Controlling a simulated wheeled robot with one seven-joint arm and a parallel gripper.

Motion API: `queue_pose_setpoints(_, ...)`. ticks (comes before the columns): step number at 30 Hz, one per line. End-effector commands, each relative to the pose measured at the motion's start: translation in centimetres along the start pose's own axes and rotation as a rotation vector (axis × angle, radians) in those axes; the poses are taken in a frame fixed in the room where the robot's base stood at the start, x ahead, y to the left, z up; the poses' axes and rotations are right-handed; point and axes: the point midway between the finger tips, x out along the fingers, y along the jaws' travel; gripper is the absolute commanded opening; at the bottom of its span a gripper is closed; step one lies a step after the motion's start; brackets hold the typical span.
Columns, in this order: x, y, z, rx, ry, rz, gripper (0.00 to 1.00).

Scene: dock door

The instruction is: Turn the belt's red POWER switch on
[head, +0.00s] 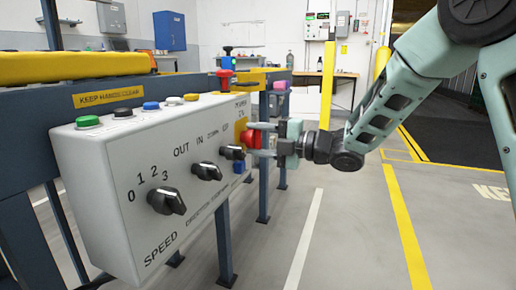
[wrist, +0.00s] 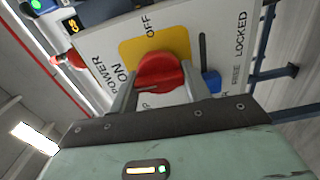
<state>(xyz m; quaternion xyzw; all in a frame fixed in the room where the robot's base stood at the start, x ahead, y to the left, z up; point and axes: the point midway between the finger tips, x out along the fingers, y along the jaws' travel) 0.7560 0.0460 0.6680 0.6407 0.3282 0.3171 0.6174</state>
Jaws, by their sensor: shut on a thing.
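The red POWER switch (wrist: 160,70) is a round knob on a yellow plate (wrist: 132,50), with OFF and ON printed around it. My gripper (wrist: 158,92) is shut on this knob, one finger on each side. In the head view the switch (head: 251,138) shows at the far end of the grey control box (head: 90,172), and my gripper (head: 264,140) reaches it from the right. The fingers partly cover the knob, and I cannot tell exactly which mark it points to.
A blue slider (wrist: 211,81) sits beside the switch near FREE and LOCKED labels. Black SPEED (head: 166,198), direction (head: 206,171) and third (head: 232,152) knobs stick out from the box front. Several coloured buttons line its top. The floor to the right is open.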

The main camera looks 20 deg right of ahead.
Motion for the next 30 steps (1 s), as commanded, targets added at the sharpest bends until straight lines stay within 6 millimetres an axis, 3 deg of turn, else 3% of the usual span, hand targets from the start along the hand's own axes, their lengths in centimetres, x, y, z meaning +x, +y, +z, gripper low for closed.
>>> queue_pose_setpoints(19, -0.15, -0.26, 0.06, -0.051, -0.002, -0.006, 0.24)
queue_pose_setpoints(20, -0.15, -0.26, 0.06, -0.051, -0.002, -0.006, 0.50)
queue_pose_setpoints(22, -0.13, -0.24, 0.06, -0.051, -0.002, -0.006, 0.69)
queue_pose_setpoints(30, -0.09, -0.10, 0.03, -0.051, -0.001, -0.003, 0.69)
